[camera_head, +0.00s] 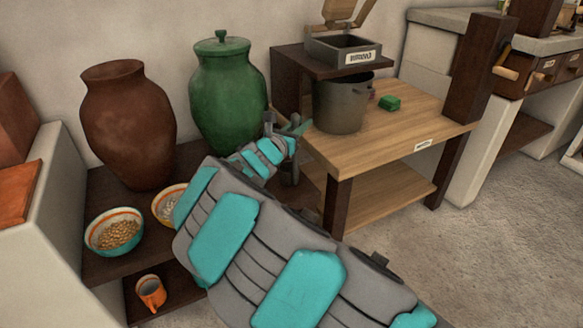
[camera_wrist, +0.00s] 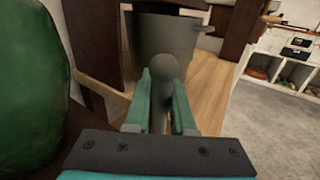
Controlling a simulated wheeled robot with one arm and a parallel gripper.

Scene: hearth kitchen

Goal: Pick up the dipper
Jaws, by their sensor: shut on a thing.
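My gripper (camera_wrist: 162,82) is shut on a grey rod with a rounded end, which looks like the dipper (camera_wrist: 167,66). The rod stands between the two green fingers in the wrist view, and its lower part is hidden behind the gripper. In the head view my gripper (camera_head: 284,126) is at the end of my teal and grey arm, between the green jar and the wooden table. A dark upright part shows just below it, too small to tell clearly.
The lidded green jar (camera_head: 228,95) stands close on the left, with a brown jar (camera_head: 128,125) beyond it. A grey pot (camera_head: 340,105) and a green block (camera_head: 389,103) sit on the wooden table (camera_head: 420,118). Bowls (camera_head: 114,231) and an orange mug (camera_head: 151,292) are lower left.

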